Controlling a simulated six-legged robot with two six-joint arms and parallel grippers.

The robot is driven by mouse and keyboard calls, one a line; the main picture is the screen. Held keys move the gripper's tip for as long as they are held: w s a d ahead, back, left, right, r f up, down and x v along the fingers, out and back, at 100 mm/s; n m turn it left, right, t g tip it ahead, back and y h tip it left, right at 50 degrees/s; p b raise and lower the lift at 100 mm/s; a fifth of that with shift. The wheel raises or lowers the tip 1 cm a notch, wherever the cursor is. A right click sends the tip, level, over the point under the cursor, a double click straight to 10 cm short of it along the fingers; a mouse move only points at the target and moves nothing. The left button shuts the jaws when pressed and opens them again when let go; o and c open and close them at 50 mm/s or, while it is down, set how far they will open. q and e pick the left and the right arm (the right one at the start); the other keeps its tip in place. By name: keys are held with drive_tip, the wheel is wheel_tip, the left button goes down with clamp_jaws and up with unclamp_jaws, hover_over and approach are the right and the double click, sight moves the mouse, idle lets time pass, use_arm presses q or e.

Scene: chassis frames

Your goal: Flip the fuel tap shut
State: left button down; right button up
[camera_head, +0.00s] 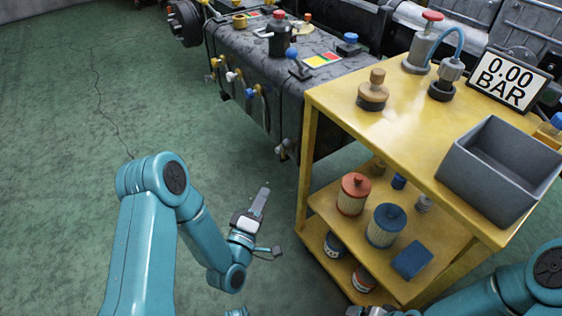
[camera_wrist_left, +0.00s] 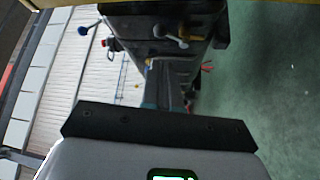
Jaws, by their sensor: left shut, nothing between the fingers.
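The dark grey tank (camera_head: 290,88) stands on the far side of the green floor, with several small valves on its near face. A small metal tap (camera_head: 284,148) hangs low at its near corner; I cannot tell for sure that it is the fuel tap. In the left wrist view a metal lever with round ends (camera_wrist_left: 170,37) shows on a dark body beyond the fingers. My left gripper (camera_head: 265,188) is shut and empty, in front of and below the tank, touching nothing. It also shows in the left wrist view (camera_wrist_left: 168,75). My right gripper's fingers are out of view.
A blue-knobbed lever (camera_head: 298,65) is on the tank top. Floor to the left is clear.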

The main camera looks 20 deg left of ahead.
use_arm(q)
drive_tip(key=w+r, duration=0.2)
drive_tip(key=w, duration=1.1)
drive_tip(key=shift+w+d, duration=0.4)
drive_tip(key=shift+d, duration=0.05)
